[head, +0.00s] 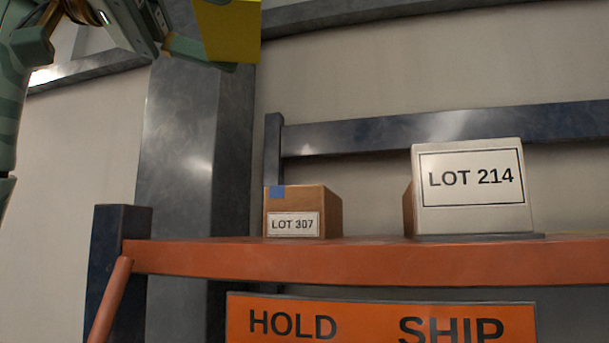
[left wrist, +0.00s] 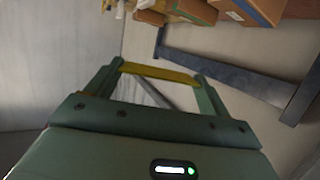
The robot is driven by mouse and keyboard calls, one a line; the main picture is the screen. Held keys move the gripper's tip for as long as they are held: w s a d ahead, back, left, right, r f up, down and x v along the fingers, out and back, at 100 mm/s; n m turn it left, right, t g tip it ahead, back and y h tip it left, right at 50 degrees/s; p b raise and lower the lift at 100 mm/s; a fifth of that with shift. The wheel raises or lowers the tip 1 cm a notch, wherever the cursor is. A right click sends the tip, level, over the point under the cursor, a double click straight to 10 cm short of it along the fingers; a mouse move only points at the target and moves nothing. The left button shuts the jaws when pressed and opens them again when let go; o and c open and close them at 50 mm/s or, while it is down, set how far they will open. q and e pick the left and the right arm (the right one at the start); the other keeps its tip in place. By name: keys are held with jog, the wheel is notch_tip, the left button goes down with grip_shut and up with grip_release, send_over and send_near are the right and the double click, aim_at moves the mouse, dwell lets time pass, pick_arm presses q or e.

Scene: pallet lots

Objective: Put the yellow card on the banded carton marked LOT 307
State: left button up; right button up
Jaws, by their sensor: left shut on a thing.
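The yellow card (head: 228,30) is at the top of the head view, partly cut off by the frame edge. My left gripper (head: 198,54) is shut on it, high and to the left of the cartons. In the left wrist view the card (left wrist: 160,73) shows edge-on between the two fingers. The small brown carton marked LOT 307 (head: 305,199) stands upright on the shelf, apart from the card. A blue patch is on its front's upper left corner; whether a band runs on over it cannot be told. My right gripper is not in view.
A carton with a white LOT 214 face (head: 470,207) stands to the right on the orange shelf beam (head: 400,262), with a gap between the cartons. An orange sign (head: 370,325) reading HOLD and SHIP hangs below. A dark steel post (head: 185,150) rises left of LOT 307.

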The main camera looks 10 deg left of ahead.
pick_arm(q)
jog(key=w+f, duration=1.2)
jog(key=shift+d, duration=0.15)
jog(key=shift+f, duration=0.1)
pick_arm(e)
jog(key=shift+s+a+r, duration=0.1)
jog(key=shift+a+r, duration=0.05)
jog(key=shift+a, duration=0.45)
pick_arm(q)
jog(key=shift+s, duration=0.1)
